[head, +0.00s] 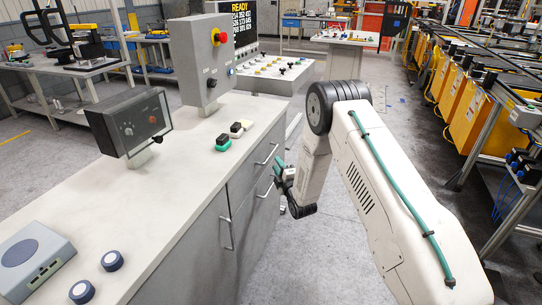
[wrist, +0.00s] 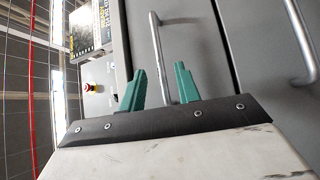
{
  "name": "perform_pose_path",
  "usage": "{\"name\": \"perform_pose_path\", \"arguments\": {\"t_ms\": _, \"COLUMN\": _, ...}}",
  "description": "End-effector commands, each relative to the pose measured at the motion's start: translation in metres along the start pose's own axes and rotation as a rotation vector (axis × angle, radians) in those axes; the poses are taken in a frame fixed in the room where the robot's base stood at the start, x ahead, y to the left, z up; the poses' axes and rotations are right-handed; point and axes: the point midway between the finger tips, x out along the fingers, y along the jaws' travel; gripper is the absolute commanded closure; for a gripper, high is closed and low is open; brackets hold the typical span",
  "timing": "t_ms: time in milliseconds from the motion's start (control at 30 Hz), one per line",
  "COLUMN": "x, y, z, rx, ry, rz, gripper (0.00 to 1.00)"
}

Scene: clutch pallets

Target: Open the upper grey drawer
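The upper grey drawer (head: 258,150) is in the right face of the white-topped cabinet and looks shut. Its bar handle (head: 267,156) also shows in the wrist view (wrist: 159,52). My gripper (head: 281,175) is in front of the drawer face in the head view. In the wrist view my gripper (wrist: 160,86) has its two green fingers apart, one on each side of the upper handle's bar in the picture. Nothing is held. I cannot tell whether the fingertips reach past the bar or touch it.
A lower drawer handle (head: 265,189) shows below, also in the wrist view (wrist: 300,42). A door handle (head: 229,233) is nearer. A control box (head: 201,62) and a small panel (head: 130,122) stand on the countertop (head: 180,185). The floor (head: 335,245) beside the cabinet is clear.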

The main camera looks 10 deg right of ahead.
Motion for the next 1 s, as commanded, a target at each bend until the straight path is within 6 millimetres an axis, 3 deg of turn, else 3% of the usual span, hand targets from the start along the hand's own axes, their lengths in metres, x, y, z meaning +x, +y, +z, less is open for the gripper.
{"name": "perform_pose_path", "arguments": {"t_ms": 433, "x": 0.064, "y": 0.0, "z": 0.0, "rx": 0.0, "ry": 0.001, "rz": 0.003, "gripper": 0.67}}
{"name": "perform_pose_path", "arguments": {"t_ms": 833, "x": 0.074, "y": 0.001, "z": -0.001, "rx": 0.001, "ry": 0.0, "rz": 0.001, "gripper": 0.67}}
{"name": "perform_pose_path", "arguments": {"t_ms": 967, "x": 0.074, "y": 0.001, "z": 0.0, "rx": 0.001, "ry": 0.0, "rz": 0.001, "gripper": 1.0}}
{"name": "perform_pose_path", "arguments": {"t_ms": 1000, "x": 0.074, "y": 0.001, "z": 0.0, "rx": 0.001, "ry": 0.0, "rz": 0.001, "gripper": 1.0}}
